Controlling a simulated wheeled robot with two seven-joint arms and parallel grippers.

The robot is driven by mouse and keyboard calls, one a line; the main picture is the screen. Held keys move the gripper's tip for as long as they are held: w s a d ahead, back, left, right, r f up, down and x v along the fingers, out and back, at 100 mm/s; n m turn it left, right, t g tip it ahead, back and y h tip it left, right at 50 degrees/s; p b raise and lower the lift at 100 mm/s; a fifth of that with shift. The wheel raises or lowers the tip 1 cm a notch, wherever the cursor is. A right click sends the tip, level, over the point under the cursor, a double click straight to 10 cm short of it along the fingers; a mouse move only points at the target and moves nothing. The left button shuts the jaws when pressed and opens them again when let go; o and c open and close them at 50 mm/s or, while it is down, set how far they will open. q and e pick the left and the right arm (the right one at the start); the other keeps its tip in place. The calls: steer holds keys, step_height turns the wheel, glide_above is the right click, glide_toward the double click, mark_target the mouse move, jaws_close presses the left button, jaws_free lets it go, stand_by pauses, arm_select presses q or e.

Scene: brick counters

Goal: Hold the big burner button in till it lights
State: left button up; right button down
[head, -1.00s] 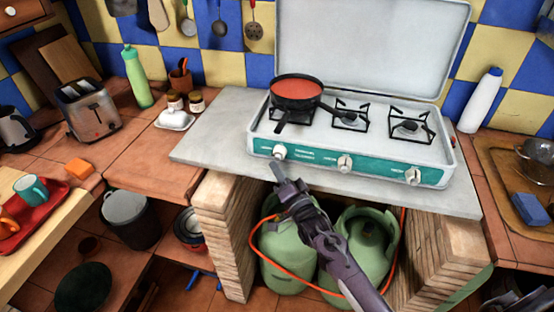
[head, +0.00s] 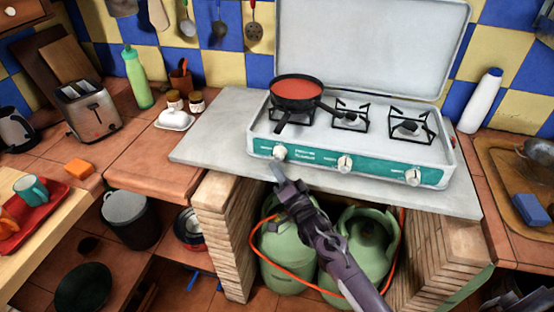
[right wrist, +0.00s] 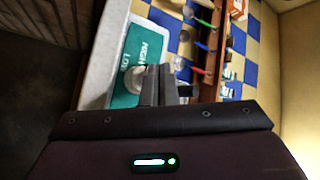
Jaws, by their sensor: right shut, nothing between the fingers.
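The white camping stove (head: 350,152) stands on the grey slab with its lid up. Its teal front panel (head: 315,158) carries three white knobs. The left knob (head: 279,152) is below the burner under the pan (head: 297,90). My right gripper (head: 277,171) is shut and empty, its tips just below and in front of this knob. In the right wrist view the shut fingers (right wrist: 158,85) point at the panel (right wrist: 140,50), with a pale knob (right wrist: 135,79) beside their tips. Contact cannot be told. No flame shows; the pan covers most of that burner. My left gripper is out of view.
Two green gas bottles (head: 290,250) with an orange hose stand under the slab (head: 215,130), between brick pillars (head: 222,225). A white butter dish (head: 175,120) and jars stand to the left. A white bottle (head: 480,100) stands at the right.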

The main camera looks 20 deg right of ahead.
steer(key=shift+w, duration=0.1)
stand_by(0.6)
steer(key=shift+w+d, duration=0.25)
